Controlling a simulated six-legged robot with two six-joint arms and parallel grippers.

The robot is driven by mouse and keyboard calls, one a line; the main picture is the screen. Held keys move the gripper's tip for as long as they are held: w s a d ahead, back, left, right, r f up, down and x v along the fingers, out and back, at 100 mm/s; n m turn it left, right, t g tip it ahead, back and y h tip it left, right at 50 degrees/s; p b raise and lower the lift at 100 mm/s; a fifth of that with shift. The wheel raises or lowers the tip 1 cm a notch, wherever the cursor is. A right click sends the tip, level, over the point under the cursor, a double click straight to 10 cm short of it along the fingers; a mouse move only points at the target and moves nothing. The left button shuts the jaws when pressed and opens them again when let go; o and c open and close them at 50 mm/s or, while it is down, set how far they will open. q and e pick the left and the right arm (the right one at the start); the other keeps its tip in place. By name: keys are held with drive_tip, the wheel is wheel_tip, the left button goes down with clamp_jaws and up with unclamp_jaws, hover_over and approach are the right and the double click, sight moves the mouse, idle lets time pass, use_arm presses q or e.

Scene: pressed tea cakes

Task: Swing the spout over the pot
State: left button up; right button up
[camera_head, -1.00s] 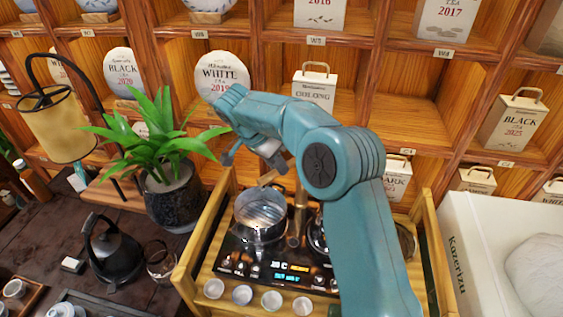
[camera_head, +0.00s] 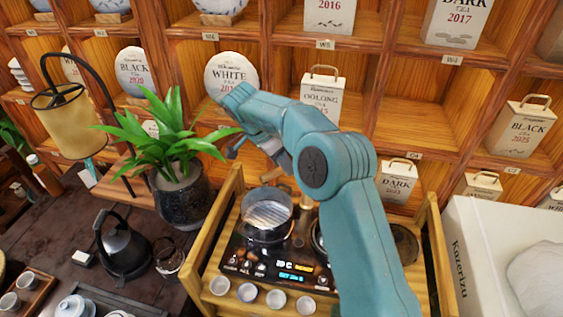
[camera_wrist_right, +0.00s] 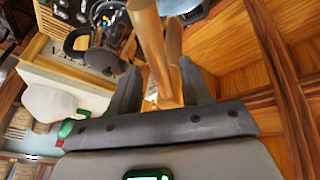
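The spout is a copper-coloured tube (camera_head: 301,228) rising at the back of the tea stove, right of the pot. The pot (camera_head: 266,222) is clear-sided and stands on the left of the stove, with a see-through upper part. My right gripper (camera_head: 254,153) is above and behind the pot, partly hidden by its own wrist. In the right wrist view the copper tube (camera_wrist_right: 154,45) runs between the two fingers of my right gripper (camera_wrist_right: 158,64). The fingers stand apart, with a gap at the left finger; contact at the right one is unclear. My left gripper is out of view.
Several small cups (camera_head: 247,292) line the stove's front. A wooden frame (camera_head: 211,262) surrounds the stove. A potted plant (camera_head: 184,199) and a dark kettle (camera_head: 123,247) stand to the left, a white box (camera_head: 480,250) to the right. Shelves (camera_head: 410,95) rise behind.

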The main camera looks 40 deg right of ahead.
drive_tip(key=p+v, duration=0.2)
drive_tip(key=v, duration=1)
drive_tip(key=shift+p, duration=0.35)
